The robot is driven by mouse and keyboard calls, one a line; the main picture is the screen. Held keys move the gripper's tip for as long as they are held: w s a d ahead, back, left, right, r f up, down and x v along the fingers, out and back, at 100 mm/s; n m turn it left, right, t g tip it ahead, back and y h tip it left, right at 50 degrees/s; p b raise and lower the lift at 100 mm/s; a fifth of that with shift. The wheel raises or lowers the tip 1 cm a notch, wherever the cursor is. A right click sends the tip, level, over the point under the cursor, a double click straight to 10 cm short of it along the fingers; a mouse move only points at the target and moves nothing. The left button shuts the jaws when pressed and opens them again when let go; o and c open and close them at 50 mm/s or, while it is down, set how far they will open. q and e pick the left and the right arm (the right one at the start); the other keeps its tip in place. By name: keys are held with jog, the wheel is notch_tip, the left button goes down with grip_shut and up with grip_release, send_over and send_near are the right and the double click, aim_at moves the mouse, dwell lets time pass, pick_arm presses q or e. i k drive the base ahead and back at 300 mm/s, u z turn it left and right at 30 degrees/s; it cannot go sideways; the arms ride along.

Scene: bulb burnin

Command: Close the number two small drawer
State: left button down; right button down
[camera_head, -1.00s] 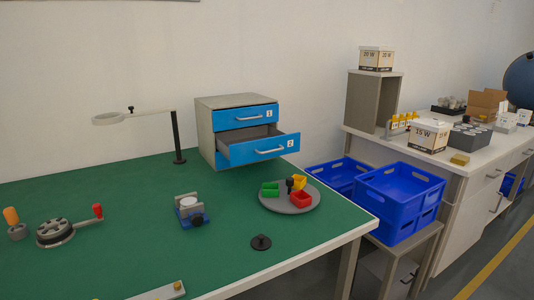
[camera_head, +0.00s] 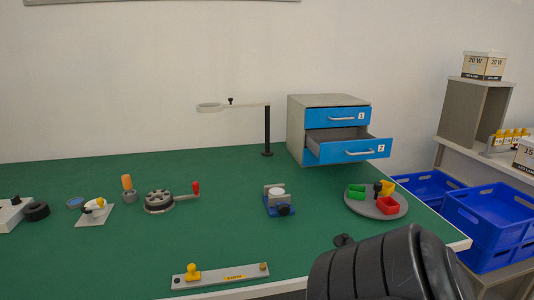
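The number two small drawer (camera_head: 350,151) is the lower blue-fronted drawer of the small grey cabinet (camera_head: 298,128). It is pulled partly out, and its grey inside shows behind the front. The number one drawer (camera_head: 337,117) above it sits flush and closed. Both fronts have a light bar handle and a white number label. A black ribbed part of my own arm shows large at the bottom right, in front of the table's front edge. Neither gripper's fingers show.
A round grey tray (camera_head: 364,207) with small red, green and yellow bins stands in front of the cabinet. A lamp stand (camera_head: 267,132) is left of it. A blue-based fixture (camera_head: 278,209) and crank device (camera_head: 160,206) stand mid-table. Blue crates (camera_head: 491,230) are at right.

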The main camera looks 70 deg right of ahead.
aim_at(330, 146)
jog(key=u, duration=0.35)
jog(key=k, duration=1.25)
jog(key=z, duration=1.65)
